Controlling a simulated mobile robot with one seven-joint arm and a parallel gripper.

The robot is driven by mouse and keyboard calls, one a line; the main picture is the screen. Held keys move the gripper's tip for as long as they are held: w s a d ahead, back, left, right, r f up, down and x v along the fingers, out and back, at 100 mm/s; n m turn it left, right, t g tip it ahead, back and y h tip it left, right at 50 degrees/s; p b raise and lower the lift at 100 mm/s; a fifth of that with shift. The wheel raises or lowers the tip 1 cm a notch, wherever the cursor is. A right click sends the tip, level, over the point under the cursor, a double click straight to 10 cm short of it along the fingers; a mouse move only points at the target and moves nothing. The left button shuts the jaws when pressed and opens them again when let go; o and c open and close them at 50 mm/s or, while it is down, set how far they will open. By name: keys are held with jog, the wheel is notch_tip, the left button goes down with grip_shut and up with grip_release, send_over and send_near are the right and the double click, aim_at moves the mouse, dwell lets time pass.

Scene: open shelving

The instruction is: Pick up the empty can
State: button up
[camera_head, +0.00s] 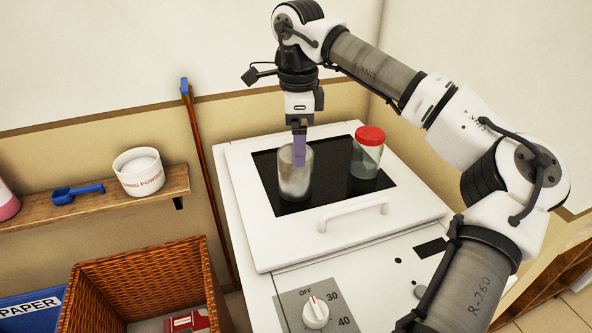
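An open-topped, pale silvery cylinder (294,178), which may be the empty can, stands upright on the dark panel of the white machine's top. My gripper (299,152) points straight down at it. A purple finger overlaps the cylinder's upper right part. I cannot tell whether the finger is inside the rim or in front of it, or whether it touches. Only one finger shows clearly, so the opening is hidden.
A jar with a red lid (367,152) stands close by on the right. The machine's white lid (410,205) has a front handle (352,214). A wicker basket (140,268), a blue paper bin (28,312) and a shelf (100,205) with a white tub (139,172) are left.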

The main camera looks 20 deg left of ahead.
aim_at(295, 184)
jog(key=shift+a+f+p, duration=0.2)
jog(key=shift+f+p, duration=0.45)
jog(key=shift+f, duration=3.3)
jog(key=c, duration=1.1)
jog(key=shift+o, duration=0.2)
jog(key=shift+r, duration=0.1)
